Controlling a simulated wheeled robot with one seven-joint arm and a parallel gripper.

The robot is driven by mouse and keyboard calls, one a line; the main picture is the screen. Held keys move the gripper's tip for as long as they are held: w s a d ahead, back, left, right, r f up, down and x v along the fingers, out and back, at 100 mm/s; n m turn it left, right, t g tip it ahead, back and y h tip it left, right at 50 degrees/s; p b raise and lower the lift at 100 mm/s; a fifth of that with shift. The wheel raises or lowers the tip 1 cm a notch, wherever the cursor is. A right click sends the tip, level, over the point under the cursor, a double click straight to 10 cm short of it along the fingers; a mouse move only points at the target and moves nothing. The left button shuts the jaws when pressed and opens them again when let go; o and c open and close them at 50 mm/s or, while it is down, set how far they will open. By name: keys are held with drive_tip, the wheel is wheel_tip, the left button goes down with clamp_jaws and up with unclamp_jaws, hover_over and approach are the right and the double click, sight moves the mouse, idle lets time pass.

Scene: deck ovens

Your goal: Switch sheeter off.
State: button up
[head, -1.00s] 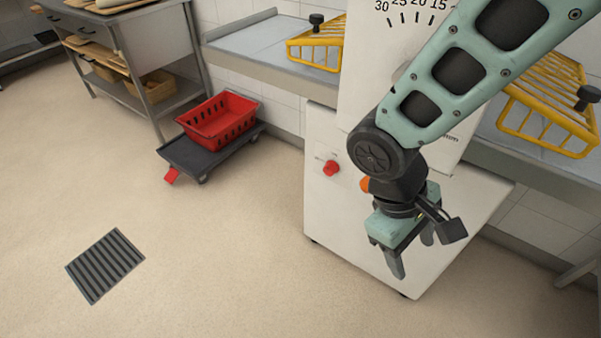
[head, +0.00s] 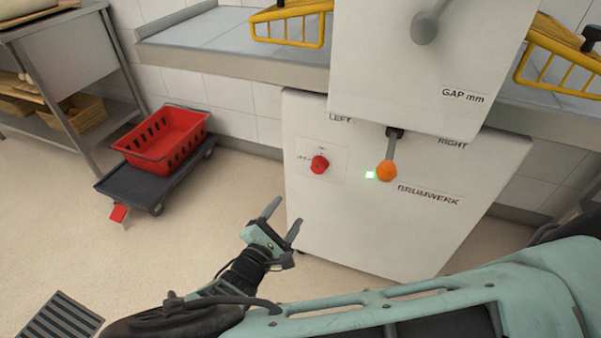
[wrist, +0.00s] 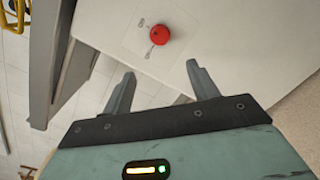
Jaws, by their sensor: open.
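The sheeter (head: 390,215) is a white machine with "BRUMWERK" lettering and a lit green light (head: 370,175). A red rotary knob (head: 319,164) sits on a labelled plate at the left of its front. In the wrist view the red knob (wrist: 159,35) is ahead of the fingers, with small labels at its left, one reading like "On". My gripper (head: 282,218) is open and empty, below and left of the knob and apart from it. An orange-ended lever (head: 386,170) hangs between "LEFT" and "RIGHT".
A red basket (head: 163,140) sits on a dark wheeled dolly (head: 150,187) at the left. Yellow wire guards (head: 292,22) stand on the sheeter's side tables. A grey lever (head: 425,25) projects from the upper housing. Floor left of the machine is clear around a drain grate (head: 60,320).

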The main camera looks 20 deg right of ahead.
sight(316, 170)
drive_tip(key=x, duration=1.7)
drive_tip(key=shift+w+d+b, duration=0.1)
drive_tip(key=shift+d+b, duration=0.05)
drive_tip(key=shift+b, duration=0.15)
drive_tip(key=c, duration=0.9)
